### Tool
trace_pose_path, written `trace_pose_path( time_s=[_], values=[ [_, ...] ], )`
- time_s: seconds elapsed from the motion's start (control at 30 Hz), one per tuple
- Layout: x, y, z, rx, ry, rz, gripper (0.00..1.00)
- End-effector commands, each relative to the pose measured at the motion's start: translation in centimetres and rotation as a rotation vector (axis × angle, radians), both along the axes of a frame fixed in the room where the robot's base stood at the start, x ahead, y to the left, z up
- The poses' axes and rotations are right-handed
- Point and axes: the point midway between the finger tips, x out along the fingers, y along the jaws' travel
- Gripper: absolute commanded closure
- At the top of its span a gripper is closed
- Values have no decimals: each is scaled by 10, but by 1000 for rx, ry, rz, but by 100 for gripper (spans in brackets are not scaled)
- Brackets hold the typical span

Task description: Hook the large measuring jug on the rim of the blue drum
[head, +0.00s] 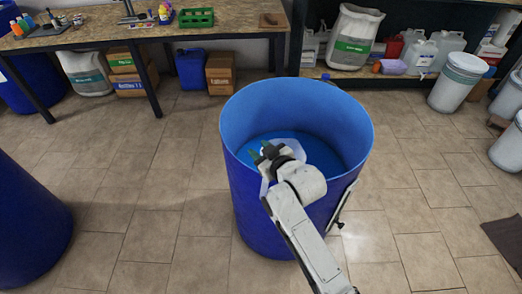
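The blue drum (238,195) stands upright and open-topped in the middle of the head view, with bright blue contents (325,150) inside. My arm reaches over its near rim. My gripper (258,153) is over the drum's opening, toward the left side of the inside. A pale, translucent shape (295,143) shows around and behind the gripper and looks like the large measuring jug. Its handle and most of its outline are hidden by my gripper and wrist. I cannot tell whether the fingers are closed on it, or whether it touches the rim.
Another blue drum (25,225) stands at the left edge. A workbench (110,38) with a green crate (196,17) is at the back left. A shelf with containers and a white sack (352,38) is at the back right, near grey-lidded tubs (458,85).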

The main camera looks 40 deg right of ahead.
Motion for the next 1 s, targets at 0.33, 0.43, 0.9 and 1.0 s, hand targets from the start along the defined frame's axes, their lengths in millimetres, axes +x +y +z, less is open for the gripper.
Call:
trace_pose_path(
  time_s=[0.33, 0.43, 0.9, 1.0],
  values=[
    [-6, 1, 1, 1, 2, 0, 63],
    [-18, 3, 5, 1, 0, 1, 63],
    [-91, 11, 34, 0, 0, 1, 63],
    [-97, 11, 37, 0, 1, 0, 63]
  ],
)
